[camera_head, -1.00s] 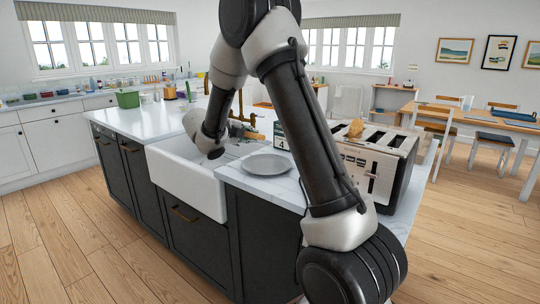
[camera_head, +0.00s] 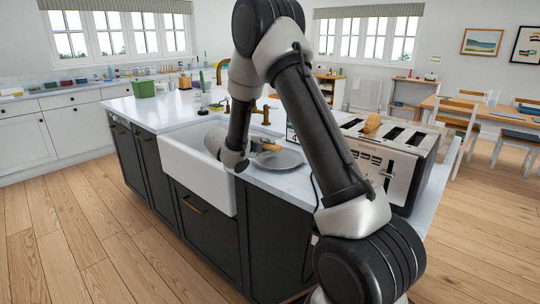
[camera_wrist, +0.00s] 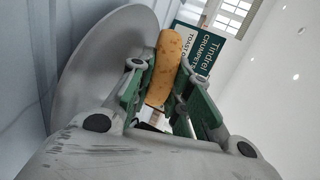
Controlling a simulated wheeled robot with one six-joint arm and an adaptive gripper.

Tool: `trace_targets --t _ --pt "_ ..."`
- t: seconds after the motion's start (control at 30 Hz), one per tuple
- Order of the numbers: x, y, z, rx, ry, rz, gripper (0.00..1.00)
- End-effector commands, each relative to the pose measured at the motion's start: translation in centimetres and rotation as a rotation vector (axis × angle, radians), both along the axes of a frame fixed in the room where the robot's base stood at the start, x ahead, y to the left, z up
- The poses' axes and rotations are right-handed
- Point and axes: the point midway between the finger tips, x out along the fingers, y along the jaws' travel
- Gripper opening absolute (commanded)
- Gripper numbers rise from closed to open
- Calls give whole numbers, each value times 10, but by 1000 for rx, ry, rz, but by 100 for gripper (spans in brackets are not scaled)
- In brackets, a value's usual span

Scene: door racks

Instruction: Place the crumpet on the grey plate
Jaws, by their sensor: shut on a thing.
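My gripper (camera_wrist: 155,85) is shut on the golden-brown crumpet (camera_wrist: 165,65), which stands out between its green-sided fingers in the wrist view. In the head view the crumpet (camera_head: 270,147) shows small at the end of my arm, by the grey plate (camera_head: 290,161). The plate lies on the counter between the sink and the toaster, partly hidden by my arm. In the wrist view the plate (camera_wrist: 90,65) is close to the left of the gripper. I cannot tell whether the crumpet touches it.
A large toaster (camera_head: 400,170) stands right of the plate, with another brown bread piece (camera_head: 371,123) on top. A dark green crumpet sign (camera_wrist: 205,45) stands behind the plate.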

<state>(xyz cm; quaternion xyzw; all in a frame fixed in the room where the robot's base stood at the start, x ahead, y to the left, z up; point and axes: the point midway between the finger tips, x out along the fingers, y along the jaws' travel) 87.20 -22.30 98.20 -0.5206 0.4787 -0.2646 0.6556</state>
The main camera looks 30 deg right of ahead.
Motion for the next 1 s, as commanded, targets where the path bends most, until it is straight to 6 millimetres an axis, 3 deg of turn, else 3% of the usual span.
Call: trace_targets --t 0.2,0.5,0.53,0.6,1.0 --pt "0 0 -14 0 0 -1 0" --pt "0 0 -15 0 -1 -1 0" --pt "0 0 -15 1 1 -1 24" --pt "0 0 -15 1 1 -1 33" --pt "-3 8 -11 0 -1 2 33"
